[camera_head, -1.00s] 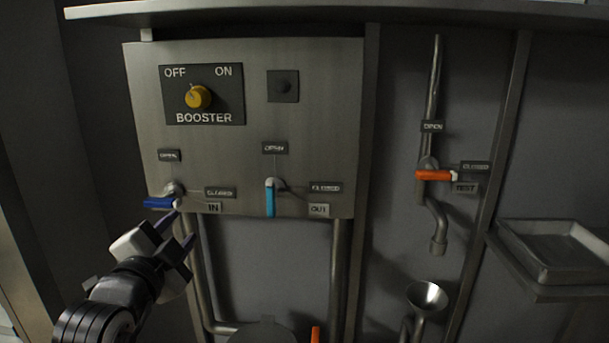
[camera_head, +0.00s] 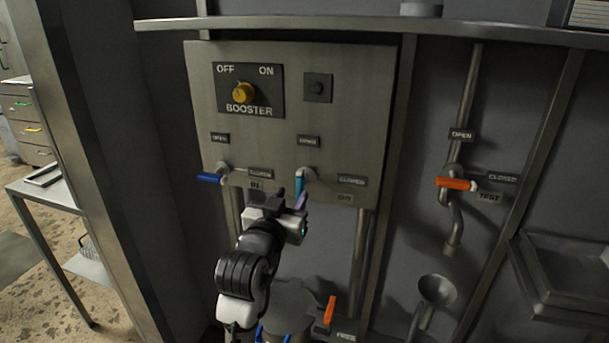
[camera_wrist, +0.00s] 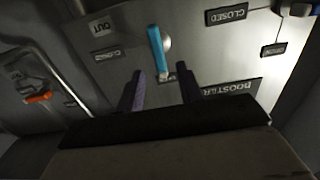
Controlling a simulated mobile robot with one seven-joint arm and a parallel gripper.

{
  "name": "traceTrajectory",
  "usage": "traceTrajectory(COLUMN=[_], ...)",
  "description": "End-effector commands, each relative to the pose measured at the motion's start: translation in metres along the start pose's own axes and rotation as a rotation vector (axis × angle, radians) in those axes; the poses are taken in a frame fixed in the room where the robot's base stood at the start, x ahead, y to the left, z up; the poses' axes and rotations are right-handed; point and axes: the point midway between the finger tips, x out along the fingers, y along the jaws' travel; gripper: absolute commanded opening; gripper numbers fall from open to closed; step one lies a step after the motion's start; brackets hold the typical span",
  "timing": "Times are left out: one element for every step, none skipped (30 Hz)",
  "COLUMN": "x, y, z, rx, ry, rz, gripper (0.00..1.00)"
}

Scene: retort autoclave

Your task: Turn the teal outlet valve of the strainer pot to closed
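The teal valve lever (camera_head: 299,187) hangs straight down from its pivot on the steel panel (camera_head: 345,75). A plate that seems to read OPEN (camera_head: 308,141) is above it; a CLOSED plate (camera_head: 351,181) and an OUT plate (camera_head: 345,197) are to its right. The teal lever (camera_wrist: 157,52) shows whole in the wrist view. My gripper (camera_head: 289,202) is just in front of and below the lever, partly covering its lower end. In the wrist view my gripper (camera_wrist: 158,75) is open, its dark fingers apart with nothing visibly held. Contact with the lever cannot be told.
A blue lever (camera_head: 209,178) marked IN is to the left, pointing left. The yellow BOOSTER knob (camera_head: 243,92) is above. An orange TEST lever (camera_head: 453,183) is at right. Below are a grey round vessel (camera_head: 290,295), another orange lever (camera_head: 329,310) and a funnel (camera_head: 437,290).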

Motion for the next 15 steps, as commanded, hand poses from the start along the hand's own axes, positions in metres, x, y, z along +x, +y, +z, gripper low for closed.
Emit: traceTrajectory(x=[0.012, 0.019, 0.027, 0.033, 0.040, 0.047, 0.052, 0.057, 0.063, 0.067, 0.071, 0.075, 0.077, 0.080, 0.082], y=[0.001, 0.001, 0.001, 0.001, 0.000, 0.001, 0.001, 0.001, 0.000, 0.000, 0.000, 0.000, 0.000, 0.001, 0.001], z=[-0.003, -0.003, -0.003, -0.003, -0.003, -0.003, -0.003, -0.002, -0.002, -0.002, -0.002, -0.002, -0.001, -0.001, -0.001], rx=[0.001, 0.001, 0.000, 0.001, 0.001, 0.001, 0.002, 0.002, 0.002, 0.002, 0.003, 0.002, 0.001, 0.001, 0.001], ry=[-0.003, -0.002, -0.003, -0.002, -0.003, -0.002, -0.002, -0.002, -0.001, -0.002, -0.001, 0.000, -0.001, -0.001, -0.001], rz=[0.002, 0.002, 0.002, 0.001, 0.001, 0.002, 0.002, 0.002, 0.000, 0.000, 0.000, 0.000, 0.001, 0.001, 0.001], gripper=[0.36, 0.36, 0.36, 0.36, 0.36, 0.36, 0.36, 0.36, 0.36, 0.36, 0.36, 0.36, 0.36, 0.36, 0.36])
